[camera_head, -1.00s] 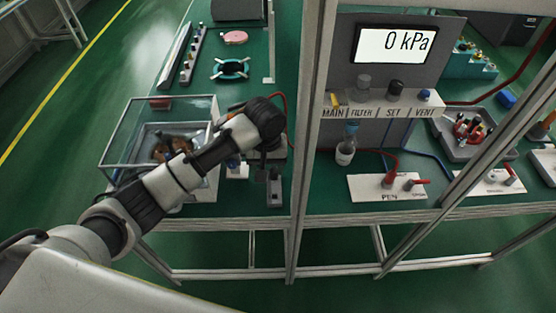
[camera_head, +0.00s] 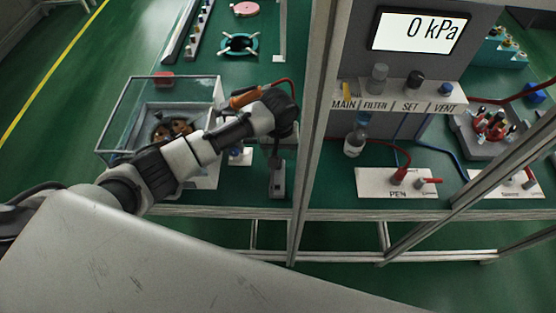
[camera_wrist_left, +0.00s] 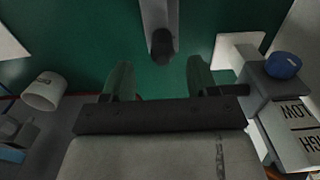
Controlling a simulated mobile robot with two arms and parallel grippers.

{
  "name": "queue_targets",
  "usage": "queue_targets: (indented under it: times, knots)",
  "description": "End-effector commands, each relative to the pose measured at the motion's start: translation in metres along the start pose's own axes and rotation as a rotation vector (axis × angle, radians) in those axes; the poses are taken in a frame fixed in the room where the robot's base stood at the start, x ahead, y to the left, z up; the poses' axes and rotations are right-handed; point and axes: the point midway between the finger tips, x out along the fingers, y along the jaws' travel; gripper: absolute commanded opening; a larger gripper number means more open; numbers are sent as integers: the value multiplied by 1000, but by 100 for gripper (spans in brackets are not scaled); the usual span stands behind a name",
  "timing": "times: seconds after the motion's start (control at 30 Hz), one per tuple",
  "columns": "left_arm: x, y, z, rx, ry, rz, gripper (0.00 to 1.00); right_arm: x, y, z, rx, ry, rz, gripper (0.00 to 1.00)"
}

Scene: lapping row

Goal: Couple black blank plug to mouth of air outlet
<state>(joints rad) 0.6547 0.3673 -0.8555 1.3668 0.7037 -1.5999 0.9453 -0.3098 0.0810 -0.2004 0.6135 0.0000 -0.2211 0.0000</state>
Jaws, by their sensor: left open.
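A small black round piece, which looks like the black blank plug (camera_wrist_left: 162,44), sits at the near end of a grey bar-shaped holder (camera_wrist_left: 158,12) in the left wrist view. In the head view the grey holder (camera_head: 277,182) stands near the bench's front edge. My left gripper (camera_wrist_left: 160,76) is open and empty, its two fingers apart, with the black piece ahead of the gap between them. In the head view the left gripper (camera_head: 281,146) is below the dark wrist, mostly hidden. I cannot single out the air outlet's mouth. My right gripper is not in view.
A blue knob (camera_wrist_left: 283,65) on a labelled grey block is close to one finger. A white cup (camera_wrist_left: 45,92) lies opposite. A glass-sided box (camera_head: 150,100) stands left of the holder; a frame post (camera_head: 312,130) stands right. The gauge (camera_head: 418,31) reads 0 kPa.

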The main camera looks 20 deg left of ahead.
Motion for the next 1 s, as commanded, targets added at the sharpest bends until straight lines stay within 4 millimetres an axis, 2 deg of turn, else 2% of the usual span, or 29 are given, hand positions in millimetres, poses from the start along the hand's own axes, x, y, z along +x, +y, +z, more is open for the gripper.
queue_targets:
  times: [0.23, 0.37, 0.57, 0.9, 1.0]
  knots:
    - [36, -3, 5, 0, -1, -3, 59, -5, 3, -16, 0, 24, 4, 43]
    - [42, -3, 5, 0, 0, -2, 59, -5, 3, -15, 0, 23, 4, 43]
    - [43, -3, 5, 1, 0, -2, 57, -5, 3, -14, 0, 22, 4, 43]
    - [42, -3, 5, 0, 0, -2, 5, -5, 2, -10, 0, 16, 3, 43]
    - [42, -3, 5, 0, 0, -2, 4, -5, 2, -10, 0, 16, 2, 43]
